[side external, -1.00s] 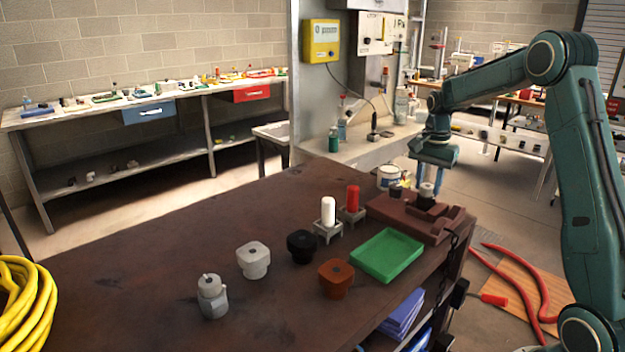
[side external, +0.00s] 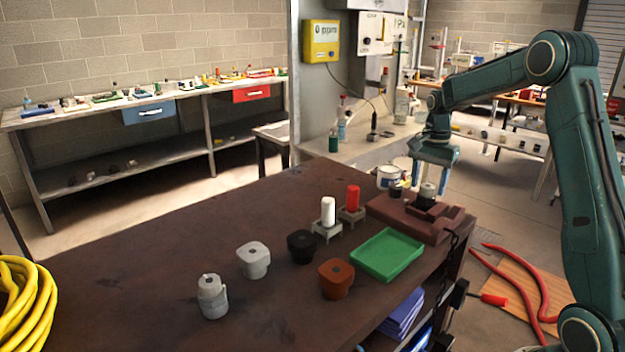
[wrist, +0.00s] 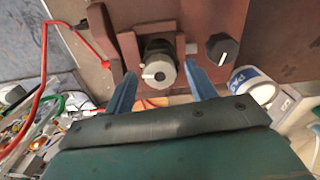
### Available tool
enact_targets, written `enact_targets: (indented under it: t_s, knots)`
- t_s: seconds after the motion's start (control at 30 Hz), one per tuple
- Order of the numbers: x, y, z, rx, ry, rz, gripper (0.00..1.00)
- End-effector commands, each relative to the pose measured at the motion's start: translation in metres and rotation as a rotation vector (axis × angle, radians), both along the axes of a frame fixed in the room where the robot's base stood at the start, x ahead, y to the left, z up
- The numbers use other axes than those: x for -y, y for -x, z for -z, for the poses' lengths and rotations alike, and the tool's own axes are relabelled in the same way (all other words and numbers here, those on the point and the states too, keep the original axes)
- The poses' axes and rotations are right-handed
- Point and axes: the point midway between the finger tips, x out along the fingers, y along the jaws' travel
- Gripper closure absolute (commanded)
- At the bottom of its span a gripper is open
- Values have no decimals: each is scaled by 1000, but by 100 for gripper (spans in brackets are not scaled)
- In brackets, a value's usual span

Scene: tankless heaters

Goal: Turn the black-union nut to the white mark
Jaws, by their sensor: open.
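The black union (wrist: 158,48) sits in a brown fixture (wrist: 190,14), which is at the right end of the bench in the side view (side external: 385,207). A round light-grey nut (wrist: 161,71) is on the union and carries a short white line (wrist: 149,76) on its face, toward the left in the wrist view. The nut also shows in the side view (side external: 428,190). My gripper (wrist: 160,69) is open, one blue finger on each side of the nut, with visible gaps. In the side view my gripper (side external: 434,176) is just above the union. I cannot tell whether the fingertips reach down beside the nut.
A black knob (wrist: 222,49) with a pale line stands right of the nut in the wrist view. In the side view, a green tray (side external: 387,254), red and white cylinders on stands, and several fittings are on the bench. A red hose lies on the floor.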

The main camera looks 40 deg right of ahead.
Motion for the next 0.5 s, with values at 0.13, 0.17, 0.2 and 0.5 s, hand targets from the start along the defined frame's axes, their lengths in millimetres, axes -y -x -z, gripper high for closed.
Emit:
enact_targets:
  t_s: [0.13, 0.17, 0.2, 0.5]
  knots:
    - [0, 0, -9, 2, 2, 0, 44]
    - [0, 0, -12, 2, 2, 0, 44]
    - [0, -1, -16, 3, 2, 0, 44]
    - [0, -1, -60, 4, 3, 0, 44]
